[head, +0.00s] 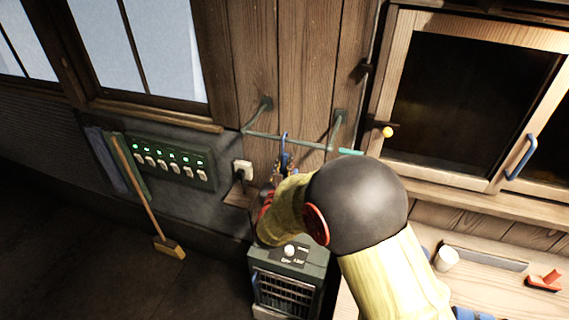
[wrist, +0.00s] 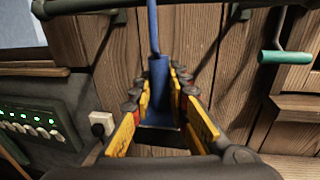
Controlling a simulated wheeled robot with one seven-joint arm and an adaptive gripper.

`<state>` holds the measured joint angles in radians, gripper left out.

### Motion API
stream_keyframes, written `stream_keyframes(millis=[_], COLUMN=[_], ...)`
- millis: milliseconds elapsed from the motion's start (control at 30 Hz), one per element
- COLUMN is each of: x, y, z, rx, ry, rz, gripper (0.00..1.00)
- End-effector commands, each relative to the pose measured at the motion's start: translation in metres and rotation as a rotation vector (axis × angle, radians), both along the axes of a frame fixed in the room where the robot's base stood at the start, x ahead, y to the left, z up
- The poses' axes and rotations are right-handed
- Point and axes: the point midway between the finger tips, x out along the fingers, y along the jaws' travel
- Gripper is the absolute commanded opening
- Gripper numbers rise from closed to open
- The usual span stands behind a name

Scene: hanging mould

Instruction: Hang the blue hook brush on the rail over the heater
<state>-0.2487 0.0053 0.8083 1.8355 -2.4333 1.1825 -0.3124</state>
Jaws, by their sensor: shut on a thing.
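The blue hook brush (head: 284,145) is held upright in my gripper (head: 284,170), its curved top at the height of the rail. In the wrist view, the brush's blue shaft (wrist: 153,28) runs up out of the picture, and its wider blue part (wrist: 158,110) lies between the yellow fingers of my gripper (wrist: 159,82). The green-grey rail (head: 262,135) stands out from the plank wall on two brackets, and part of it shows in the wrist view (wrist: 80,6). I cannot tell whether the hook is over the rail or in front of it. The heater (head: 285,290) stands below, partly hidden by my arm.
A teal-ended handle (wrist: 285,57) is right of the rail. A wooden-framed window (head: 470,100) with a yellow knob is further right. A switch panel (head: 170,160), a wall socket (head: 243,169) and a leaning broom (head: 145,195) are left. A bench (head: 500,297) holds a white cup (head: 446,259).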

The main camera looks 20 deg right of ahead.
Motion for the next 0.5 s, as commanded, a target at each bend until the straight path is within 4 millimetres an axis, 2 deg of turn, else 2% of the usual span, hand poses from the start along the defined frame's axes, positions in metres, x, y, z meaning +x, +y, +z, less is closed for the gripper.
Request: stream_keyframes(millis=[167, 200, 500], x=[0.0001, 0.0001, 0.0], y=[0.0001, 0.0001, 0.0], z=[0.0008, 0.0007, 0.0004], rx=[0.0, 0.0, 0.0], ry=[-0.001, -0.001, 0.0], rz=[0.0, 0.0, 0.0], gripper=[0.0, 0.18, 0.35])
